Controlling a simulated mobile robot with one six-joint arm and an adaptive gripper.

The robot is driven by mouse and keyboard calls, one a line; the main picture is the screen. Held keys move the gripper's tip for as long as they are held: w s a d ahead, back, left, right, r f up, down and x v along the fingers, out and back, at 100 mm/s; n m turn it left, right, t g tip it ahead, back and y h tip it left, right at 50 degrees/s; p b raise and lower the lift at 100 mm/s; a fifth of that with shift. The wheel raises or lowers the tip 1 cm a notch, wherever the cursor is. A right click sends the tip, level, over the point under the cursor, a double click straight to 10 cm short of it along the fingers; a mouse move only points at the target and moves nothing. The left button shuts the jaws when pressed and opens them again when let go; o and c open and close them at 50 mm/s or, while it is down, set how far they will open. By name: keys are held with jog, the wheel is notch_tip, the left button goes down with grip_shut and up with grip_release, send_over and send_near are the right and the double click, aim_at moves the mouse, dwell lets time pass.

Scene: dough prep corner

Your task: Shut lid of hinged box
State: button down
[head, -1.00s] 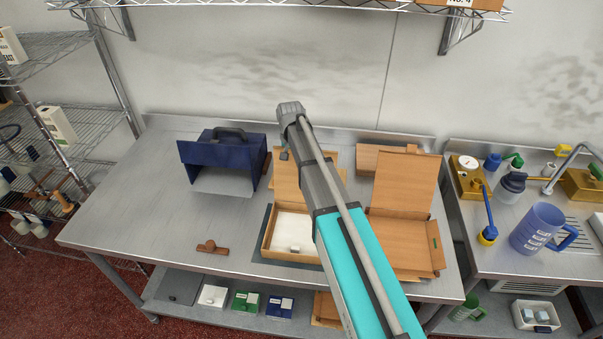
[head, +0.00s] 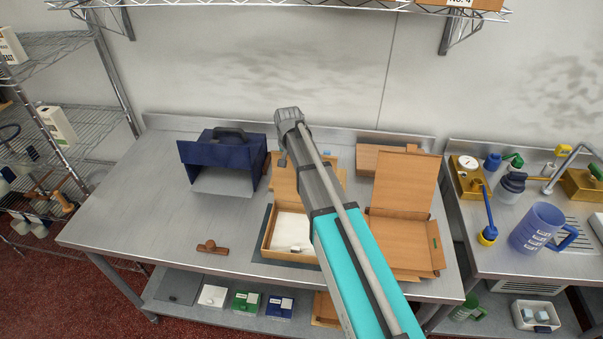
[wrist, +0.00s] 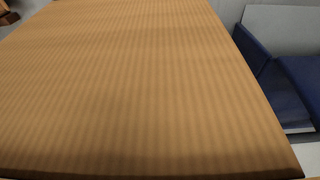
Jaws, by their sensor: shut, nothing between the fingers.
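The hinged box (head: 268,235) is a brown cardboard box on a dark mat on the metal table. Its inside is white, and a small pale item lies in it. Its lid (head: 284,186) is raised at the back edge, and my arm covers part of the lid and box. In the wrist view the lid (wrist: 130,90) fills most of the picture, very close, as a ribbed brown face. My gripper's fingers show in neither view. My wrist end is at the lid's far side, hidden by the arm and lid; contact cannot be told.
A second open brown box (head: 400,245) with a raised lid stands right of my arm. A closed brown box (head: 368,158) is behind it. A blue bin with a handle (head: 222,152) stands left, and a brown wooden tool (head: 212,247) lies in front. The table's left part is clear.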

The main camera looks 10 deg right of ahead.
jog(key=shift+s+a, duration=0.15)
jog(key=shift+s, duration=0.4)
jog(key=shift+s+a, duration=0.3)
jog(key=shift+s, duration=0.6)
jog(key=shift+s+a, duration=0.3)
jog(key=shift+s, duration=0.75)
jog(key=shift+s+a, duration=0.35)
jog(key=shift+s, duration=0.55)
jog(key=shift+s+a, duration=0.3)
jog(key=shift+s, duration=0.7)
jog(key=shift+s+a, duration=0.3)
jog(key=shift+s, duration=0.6)
jog(key=shift+s+a, duration=0.3)
jog(key=shift+s, duration=0.55)
